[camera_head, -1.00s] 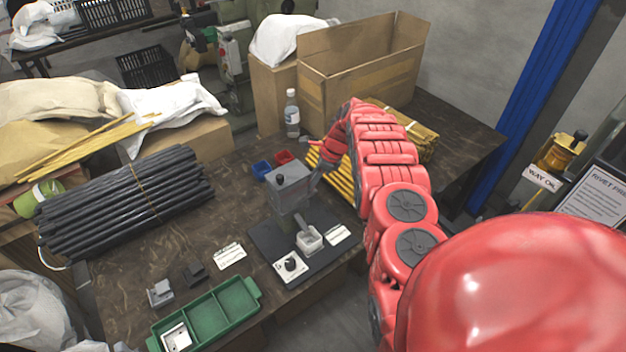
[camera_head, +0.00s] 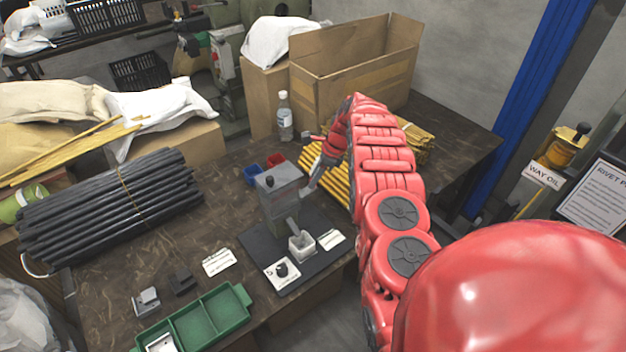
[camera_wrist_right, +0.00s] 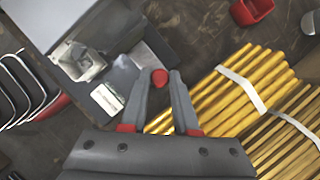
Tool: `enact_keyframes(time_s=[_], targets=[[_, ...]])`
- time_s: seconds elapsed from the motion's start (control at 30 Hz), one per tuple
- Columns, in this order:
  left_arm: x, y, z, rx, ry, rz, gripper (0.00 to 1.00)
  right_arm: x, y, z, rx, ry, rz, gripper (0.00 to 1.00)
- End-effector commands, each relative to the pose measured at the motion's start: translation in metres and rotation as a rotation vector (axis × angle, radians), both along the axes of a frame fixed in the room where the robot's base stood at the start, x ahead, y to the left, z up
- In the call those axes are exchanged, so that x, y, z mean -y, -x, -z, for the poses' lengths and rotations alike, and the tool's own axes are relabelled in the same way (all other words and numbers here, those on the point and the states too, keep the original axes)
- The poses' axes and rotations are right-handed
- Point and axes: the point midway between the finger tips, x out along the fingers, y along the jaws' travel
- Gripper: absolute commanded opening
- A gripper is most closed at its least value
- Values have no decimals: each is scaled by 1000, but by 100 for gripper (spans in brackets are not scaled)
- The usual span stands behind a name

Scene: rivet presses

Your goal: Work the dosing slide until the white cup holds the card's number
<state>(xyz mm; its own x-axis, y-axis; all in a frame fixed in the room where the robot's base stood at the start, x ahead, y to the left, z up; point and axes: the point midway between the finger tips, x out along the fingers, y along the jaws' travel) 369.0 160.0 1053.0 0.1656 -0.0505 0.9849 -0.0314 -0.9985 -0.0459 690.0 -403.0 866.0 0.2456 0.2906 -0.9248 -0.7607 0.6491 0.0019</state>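The grey dosing box (camera_head: 282,200) stands on a dark base plate on the table, with a dark knob on top. The small white cup (camera_head: 301,243) sits at its front, under the spout; it also shows in the wrist view (camera_wrist_right: 82,62). What it holds is too small to tell. My right gripper (camera_head: 308,188) is beside the box's right side. In the wrist view its fingers (camera_wrist_right: 160,80) stand apart on either side of a red knob (camera_wrist_right: 160,77). My left gripper is out of view.
A dial plate (camera_head: 282,273) is at the plate's front corner. Blue (camera_head: 254,175) and red (camera_head: 275,160) bins stand behind the box. Yellow rods (camera_wrist_right: 255,90) lie close to the gripper.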

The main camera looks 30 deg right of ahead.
Motion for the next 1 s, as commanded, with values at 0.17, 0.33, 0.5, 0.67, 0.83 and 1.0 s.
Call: enact_keyframes(time_s=[0.17, 0.33, 0.5, 0.67, 0.83, 1.0], targets=[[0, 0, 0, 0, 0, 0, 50, 3, -1, -2, 5, 5, 4, 42], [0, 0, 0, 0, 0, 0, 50, 2, -1, -2, 4, 4, 2, 42], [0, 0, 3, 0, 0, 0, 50, 5, 1, -12, 5, 5, 2, 42], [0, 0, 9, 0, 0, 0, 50, 13, 7, -35, 7, 2, 4, 42], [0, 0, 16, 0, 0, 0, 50, 25, 18, -73, 9, 2, 4, 42], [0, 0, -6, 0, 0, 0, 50, 34, 27, -114, 8, 1, 2, 42]])
